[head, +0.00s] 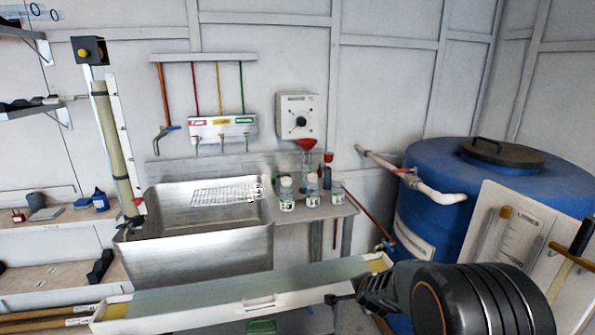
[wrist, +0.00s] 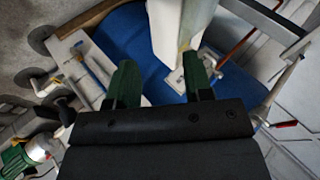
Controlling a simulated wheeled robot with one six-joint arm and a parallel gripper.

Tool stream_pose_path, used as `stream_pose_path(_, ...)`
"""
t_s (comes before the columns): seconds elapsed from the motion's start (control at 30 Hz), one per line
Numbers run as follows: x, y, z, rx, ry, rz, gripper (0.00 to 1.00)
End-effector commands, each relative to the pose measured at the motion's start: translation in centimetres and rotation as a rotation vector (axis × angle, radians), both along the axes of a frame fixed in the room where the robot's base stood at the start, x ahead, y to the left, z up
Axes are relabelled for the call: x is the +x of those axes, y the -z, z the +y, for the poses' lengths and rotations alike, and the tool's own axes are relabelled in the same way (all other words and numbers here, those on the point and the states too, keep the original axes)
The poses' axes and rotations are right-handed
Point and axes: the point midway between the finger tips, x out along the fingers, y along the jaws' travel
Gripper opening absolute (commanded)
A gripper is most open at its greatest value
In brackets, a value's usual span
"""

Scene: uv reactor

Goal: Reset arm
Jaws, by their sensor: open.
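My gripper (wrist: 160,65) is open in the wrist view, with its two green-padded fingers spread apart. A pale, upright-looking piece (wrist: 172,25) shows beyond and between the fingers; I cannot tell whether they touch it. In the head view my dark arm comes in from the lower right, and my gripper (head: 345,297) is in front of the right end of a long white trough (head: 200,313) with a grey-green top. The fingertips are small there, and contact with the trough cannot be told.
A steel sink (head: 200,262) stands behind the trough. Small bottles (head: 286,194) stand on the ledge to its right. A blue tank (head: 440,185) with a white pipe (head: 430,192) fills the right side. Shelves (head: 50,275) are at left, beside a tall tube (head: 117,150).

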Motion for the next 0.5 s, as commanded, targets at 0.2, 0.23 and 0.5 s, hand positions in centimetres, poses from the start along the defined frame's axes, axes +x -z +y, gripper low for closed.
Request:
stream_pose_path(0.2,-8.5,-15.4,3.5,-0.211,-0.504,0.152,0.47)
stream_pose_path(0.23,-9.9,-16.8,3.7,-0.244,-0.566,0.174,0.47)
stream_pose_path(0.5,-19.8,-24.6,3.5,-0.489,-0.969,0.351,0.47)
